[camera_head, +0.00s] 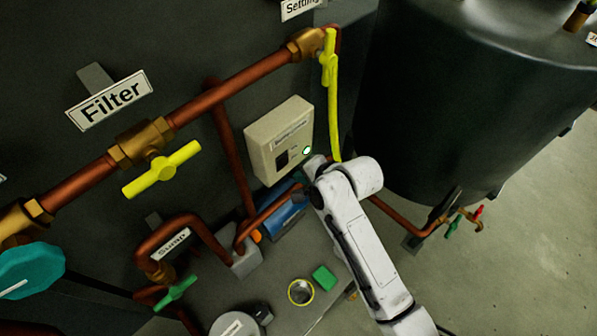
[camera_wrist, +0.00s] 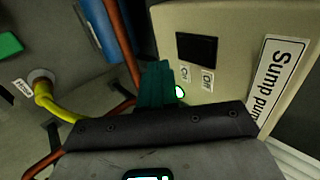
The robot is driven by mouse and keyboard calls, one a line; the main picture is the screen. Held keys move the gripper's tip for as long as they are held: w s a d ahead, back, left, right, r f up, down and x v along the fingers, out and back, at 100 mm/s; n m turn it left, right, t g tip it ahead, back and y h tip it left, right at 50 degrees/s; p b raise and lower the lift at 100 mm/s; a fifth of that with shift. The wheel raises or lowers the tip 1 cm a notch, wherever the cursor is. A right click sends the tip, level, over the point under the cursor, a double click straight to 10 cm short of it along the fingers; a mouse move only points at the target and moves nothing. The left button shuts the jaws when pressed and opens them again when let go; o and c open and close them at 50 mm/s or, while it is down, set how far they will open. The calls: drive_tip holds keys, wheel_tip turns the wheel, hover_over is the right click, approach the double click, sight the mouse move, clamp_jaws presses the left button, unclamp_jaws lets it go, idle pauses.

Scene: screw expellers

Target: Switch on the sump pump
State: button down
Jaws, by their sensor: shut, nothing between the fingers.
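The sump pump control box (camera_head: 264,141) is a beige box on the dark wall in the head view. It has a black switch (camera_head: 282,158) and a small lit round lamp, white with a green rim (camera_head: 307,150). In the wrist view the box (camera_wrist: 236,28) fills the upper right, with its black switch (camera_wrist: 197,48), "On" and "Off" labels and a "Sump pump" label (camera_wrist: 279,72). My gripper (camera_wrist: 157,66) is shut and empty, with teal fingers beside the lamp, just below and left of the switch. Contact cannot be told. In the head view my arm hides most of it.
Copper pipes (camera_head: 245,77) with yellow valve handles (camera_head: 162,169) run along the wall. A large dark tank (camera_head: 460,110) stands at the right. A copper pipe also passes close left of my gripper.

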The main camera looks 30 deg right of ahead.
drive_tip(key=s+f+v, duration=0.1)
drive_tip(key=v, duration=0.8)
drive_tip(key=shift+s+d+b, duration=0.3)
drive_tip(key=shift+b, duration=0.1)
drive_tip(key=shift+f, duration=0.15)
drive_tip(key=s+d+f+n+g+h, duration=0.1)
drive_tip(key=s+d+f+n+g, duration=0.1)
drive_tip(key=s+n, duration=0.4)
drive_tip(key=s+d+f+n+g+h, duration=0.1)
drive_tip(key=s+f+n+g, duration=0.4)
drive_tip(key=s, duration=1)
drive_tip(key=shift+s+d+f+n+h+b, duration=0.4)
drive_tip(key=shift+d+f+n, duration=0.1)
drive_tip(key=shift+n, duration=0.8)
